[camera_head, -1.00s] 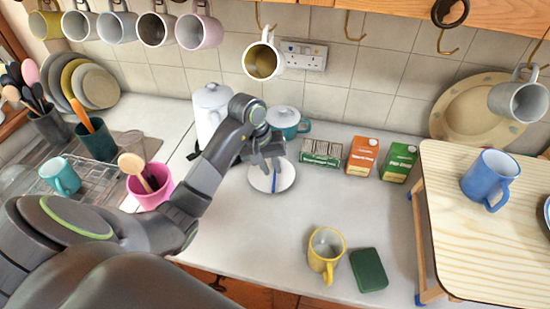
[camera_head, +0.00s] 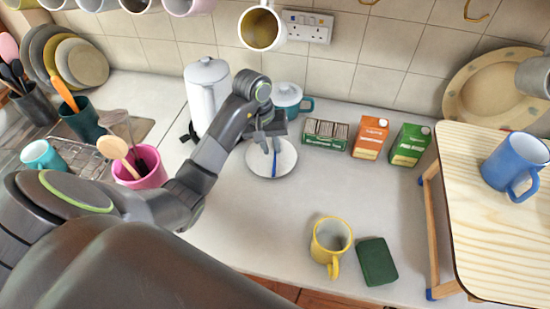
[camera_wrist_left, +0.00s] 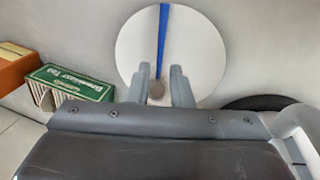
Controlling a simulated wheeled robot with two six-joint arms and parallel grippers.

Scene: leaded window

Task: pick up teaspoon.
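The teaspoon (camera_head: 275,164) has a blue handle and lies on a round white plate (camera_head: 290,162) on the counter. In the left wrist view the blue handle (camera_wrist_left: 162,40) runs to the plate's far edge, and the spoon's small dull bowl end shows between my fingers. My left gripper (camera_head: 270,149) points down over the plate. In the left wrist view its two fingers (camera_wrist_left: 160,75) are apart, one on each side of the spoon, with gaps visible. I cannot tell how high they are above the plate. My right gripper is not in view.
A teal pot (camera_head: 288,98) and white kettle (camera_head: 207,95) stand behind. A green tea box (camera_head: 325,134), an orange carton (camera_head: 370,137) and a green carton (camera_head: 410,145) stand right of the plate. A yellow mug (camera_head: 330,243) is nearer. The counter between is clear.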

